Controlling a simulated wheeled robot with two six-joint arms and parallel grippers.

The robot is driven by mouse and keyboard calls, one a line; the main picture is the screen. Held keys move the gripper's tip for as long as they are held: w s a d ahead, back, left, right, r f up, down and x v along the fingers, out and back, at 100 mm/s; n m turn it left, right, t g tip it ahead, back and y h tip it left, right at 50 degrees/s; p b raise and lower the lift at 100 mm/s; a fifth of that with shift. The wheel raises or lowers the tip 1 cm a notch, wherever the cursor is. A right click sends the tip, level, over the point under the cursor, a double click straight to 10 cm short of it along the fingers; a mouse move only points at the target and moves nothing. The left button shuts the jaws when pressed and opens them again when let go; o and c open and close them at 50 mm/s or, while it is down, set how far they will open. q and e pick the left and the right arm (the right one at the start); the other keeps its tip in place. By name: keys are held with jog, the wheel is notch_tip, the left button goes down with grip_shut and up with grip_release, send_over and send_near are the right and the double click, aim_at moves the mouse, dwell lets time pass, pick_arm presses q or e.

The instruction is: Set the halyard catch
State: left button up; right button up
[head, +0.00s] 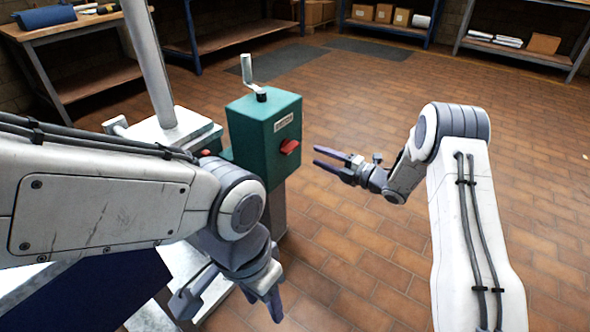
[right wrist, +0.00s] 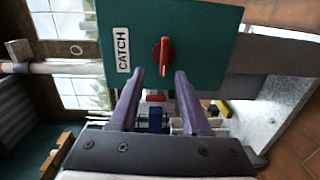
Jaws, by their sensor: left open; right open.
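The teal box (head: 262,135) stands on a grey post beside the mast. On its face are a white label reading CATCH (right wrist: 122,48) and a red knob (head: 289,147). The knob also shows in the right wrist view (right wrist: 163,56), its grip bar running along the picture's upright direction. My right gripper (head: 317,157) is open and faces the knob. In the right wrist view its fingertips straddle the knob's line but look short of it, with nothing between them. My left gripper (head: 230,303) is open and empty, low in front of the box's post.
A crank handle (head: 247,70) rises from the box top. The pale mast (head: 150,65) stands on a white base (head: 180,130) left of the box. Workbenches and shelves line the back. Tiled floor (head: 350,225) is open to the right.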

aim_at(294, 149)
jog(key=shift+n+y, duration=0.3)
jog(key=shift+y, duration=0.1)
jog(key=b+x, duration=0.1)
jog(key=x, duration=0.2)
jog(key=f+b+x, duration=0.1)
jog(key=x, duration=0.1)
jog(key=b+x, duration=0.1)
jog(key=x, duration=0.2)
jog(key=shift+w+a+f, duration=0.1)
jog(key=shift+a+f, duration=0.2)
jog(key=shift+a, duration=0.1)
jog(key=shift+w+a+r+b, duration=0.1)
jog(key=shift+w+a+b, duration=0.15)
jog(key=shift+a+b, duration=0.1)
pick_arm(q)
notch_tip(294, 149, down, 4)
jog(key=shift+f, duration=0.15)
pick_arm(e)
grip_shut()
